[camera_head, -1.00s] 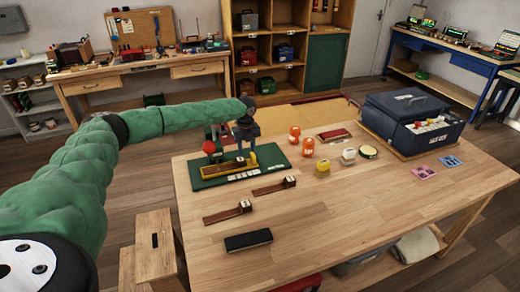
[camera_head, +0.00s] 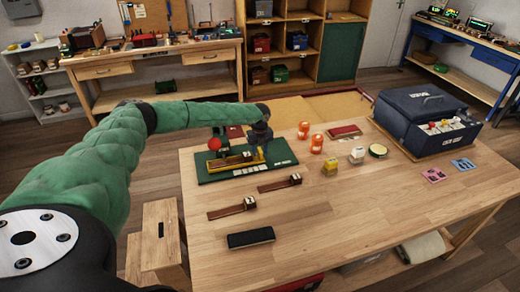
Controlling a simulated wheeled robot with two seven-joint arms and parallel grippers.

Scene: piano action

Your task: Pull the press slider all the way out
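The press stands on a dark green base (camera_head: 283,152) on the wooden table, with a red ball knob (camera_head: 214,144) at its left. A long yellow and dark slider piece (camera_head: 232,161) lies low along the press, pointing left and right. My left arm reaches in from the left over the far side of the table. My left gripper (camera_head: 261,141) points down at the right end of the slider, close to or touching it. Its dark fingers blend with the press, so I cannot tell whether they are open or shut. My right gripper is out of view.
Two wooden hammer parts (camera_head: 280,184) and a black block (camera_head: 250,238) lie in front of the press. Orange jars (camera_head: 316,143), small containers (camera_head: 330,166) and a dark blue case (camera_head: 418,125) stand to the right.

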